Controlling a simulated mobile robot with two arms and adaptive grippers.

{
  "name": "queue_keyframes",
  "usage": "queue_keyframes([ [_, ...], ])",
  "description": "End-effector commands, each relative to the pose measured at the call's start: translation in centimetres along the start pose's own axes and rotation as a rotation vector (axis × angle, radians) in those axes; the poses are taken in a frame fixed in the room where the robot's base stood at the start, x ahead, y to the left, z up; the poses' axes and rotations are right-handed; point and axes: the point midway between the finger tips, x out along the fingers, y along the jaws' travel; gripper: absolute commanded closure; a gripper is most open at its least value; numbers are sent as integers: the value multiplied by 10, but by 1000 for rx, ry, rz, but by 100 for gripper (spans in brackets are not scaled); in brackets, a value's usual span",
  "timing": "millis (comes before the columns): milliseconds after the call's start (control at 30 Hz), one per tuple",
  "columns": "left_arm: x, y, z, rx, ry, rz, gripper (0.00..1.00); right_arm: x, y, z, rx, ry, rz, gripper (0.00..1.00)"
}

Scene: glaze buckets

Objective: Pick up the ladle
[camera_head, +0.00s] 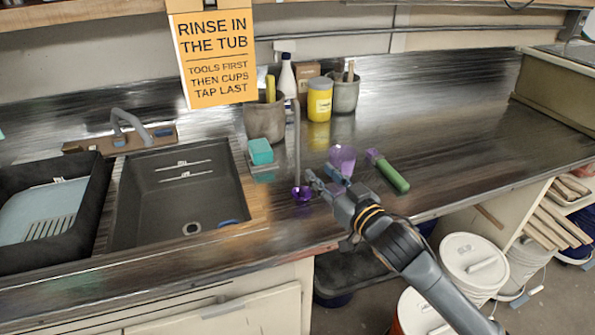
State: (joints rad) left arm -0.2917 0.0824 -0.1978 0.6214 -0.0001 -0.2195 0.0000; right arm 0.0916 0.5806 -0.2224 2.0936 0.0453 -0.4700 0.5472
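The ladle has a small purple bowl (302,194) near the counter's front edge and a thin grey handle (297,140) running up the picture from it. I cannot tell whether it stands or lies. My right gripper (323,178) is just right of the bowl, low over the counter. Its fingers look spread, with nothing clearly between them. Whether a finger touches the ladle is unclear. My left gripper is not in view.
A purple translucent cup (342,158) is close behind my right gripper, with a green-handled tool (391,176) to the right. A teal sponge (260,151), grey pot (265,122) and yellow jar (319,100) stand behind. The sink (180,195) is left; the right counter is clear.

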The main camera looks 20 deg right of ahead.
Motion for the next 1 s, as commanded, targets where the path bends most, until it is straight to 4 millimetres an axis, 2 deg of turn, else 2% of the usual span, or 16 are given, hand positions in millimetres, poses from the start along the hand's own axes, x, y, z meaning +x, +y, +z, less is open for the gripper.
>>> queue_keyframes([
  [33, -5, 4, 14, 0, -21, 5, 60, 12, 1, -3, 1, 3, 2, 64],
  [100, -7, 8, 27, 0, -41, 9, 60, 26, 0, -3, 0, 3, 2, 64],
  [200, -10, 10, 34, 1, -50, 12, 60, 42, 1, -2, 0, 0, 3, 64],
  [267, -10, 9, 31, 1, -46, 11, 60, 48, 0, -1, -1, 0, 2, 64],
  [467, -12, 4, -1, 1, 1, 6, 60, 61, 0, -1, 0, -1, 2, 64],
  [567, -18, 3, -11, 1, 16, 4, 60, 75, -2, -3, -1, -1, 2, 64],
  [800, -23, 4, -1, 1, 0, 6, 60, 103, -3, 0, 0, -1, 1, 64],
  [1000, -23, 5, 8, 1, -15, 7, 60, 106, -3, 1, -1, -2, 1, 64],
])
